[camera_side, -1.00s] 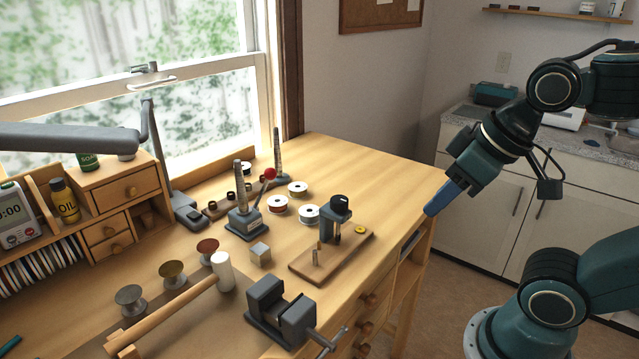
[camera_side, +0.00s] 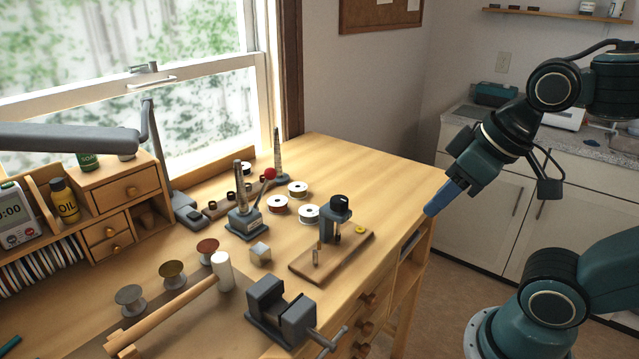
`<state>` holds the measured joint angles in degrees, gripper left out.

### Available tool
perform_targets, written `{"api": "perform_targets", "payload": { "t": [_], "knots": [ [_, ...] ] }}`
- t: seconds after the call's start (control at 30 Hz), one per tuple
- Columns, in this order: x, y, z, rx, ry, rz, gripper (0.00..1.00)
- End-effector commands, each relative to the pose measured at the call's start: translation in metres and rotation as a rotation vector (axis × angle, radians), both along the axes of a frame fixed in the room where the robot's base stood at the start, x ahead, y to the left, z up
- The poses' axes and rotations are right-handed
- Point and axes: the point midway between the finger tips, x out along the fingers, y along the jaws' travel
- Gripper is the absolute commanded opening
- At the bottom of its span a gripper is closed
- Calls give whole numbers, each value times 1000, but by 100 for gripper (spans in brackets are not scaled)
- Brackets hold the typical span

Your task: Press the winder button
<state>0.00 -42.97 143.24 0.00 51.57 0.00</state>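The winder (camera_side: 334,222) is a dark grey upright unit with a black top on a wooden board (camera_side: 345,257), near the bench's right edge. A small yellow button (camera_side: 360,229) sits on the board just right of the unit. A short thin post (camera_side: 316,255) stands at the board's left part. My gripper (camera_side: 431,211) has blue fingers pointing down and left. It is in the air to the right of the winder, apart from the button, and appears beside the bench's right edge. From this side the fingers overlap, so their opening is hidden.
Wire spools (camera_side: 308,214) and a red-knobbed lever press (camera_side: 245,215) stand behind and left of the winder. A grey vise (camera_side: 283,312) is in front of it. The bench top (camera_side: 400,190) behind the winder is clear.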

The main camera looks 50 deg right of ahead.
Motion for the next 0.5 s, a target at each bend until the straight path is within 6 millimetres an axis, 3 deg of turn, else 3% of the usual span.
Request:
{"api": "perform_targets", "payload": {
  "t": [0.07,0.27,0.5],
  "knots": [
    [0,0,0,0,0,0,36],
    [1,0,1,-6,3,9,0],
    [10,-2,5,-52,36,91,0]
  ]
}}
